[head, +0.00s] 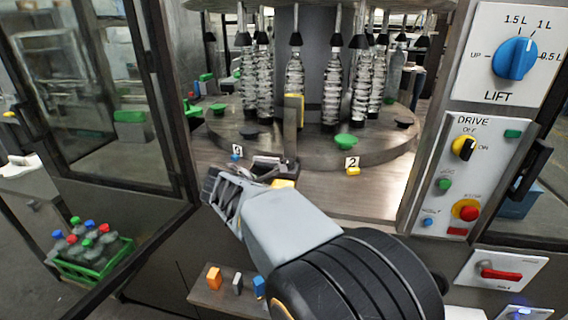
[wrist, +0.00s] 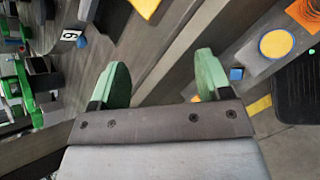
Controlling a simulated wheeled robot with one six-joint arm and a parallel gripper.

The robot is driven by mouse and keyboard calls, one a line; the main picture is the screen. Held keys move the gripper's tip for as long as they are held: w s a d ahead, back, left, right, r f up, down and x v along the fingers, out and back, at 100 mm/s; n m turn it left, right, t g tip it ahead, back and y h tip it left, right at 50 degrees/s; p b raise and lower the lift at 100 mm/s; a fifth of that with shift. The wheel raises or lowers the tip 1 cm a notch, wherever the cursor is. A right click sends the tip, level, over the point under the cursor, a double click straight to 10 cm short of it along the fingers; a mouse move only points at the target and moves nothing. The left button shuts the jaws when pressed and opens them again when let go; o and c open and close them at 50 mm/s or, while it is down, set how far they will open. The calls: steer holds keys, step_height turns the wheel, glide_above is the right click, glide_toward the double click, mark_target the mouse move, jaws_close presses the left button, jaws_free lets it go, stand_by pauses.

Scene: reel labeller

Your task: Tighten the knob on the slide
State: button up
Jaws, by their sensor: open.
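A small blue knob (head: 237,156) sits by a numbered tag, and a yellow knob (head: 353,171) sits by the tag marked 2. I cannot tell which is the slide's knob.
Clear bottles hang around the carousel (head: 345,150) behind. A low shelf (head: 235,300) holds small blocks. Control panels (head: 480,170) are at right.

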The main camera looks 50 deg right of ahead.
mark_target(288, 160)
steer(key=w+d+n+h, duration=0.1)
steer(key=w+d+n, duration=0.1)
steer(key=d, duration=0.4)
steer(key=w+d+f+n+h, duration=0.1)
steer(key=w+d+n, duration=0.2)
steer(key=d, duration=0.4)
steer(key=w+d+n+h, duration=0.1)
steer(key=w+d+n, duration=0.1)
steer(key=d, duration=0.4)
steer(key=shift+w+d+f+t+h, duration=0.3)
steer(key=shift+f, duration=0.05)
steer(key=c, duration=0.9)
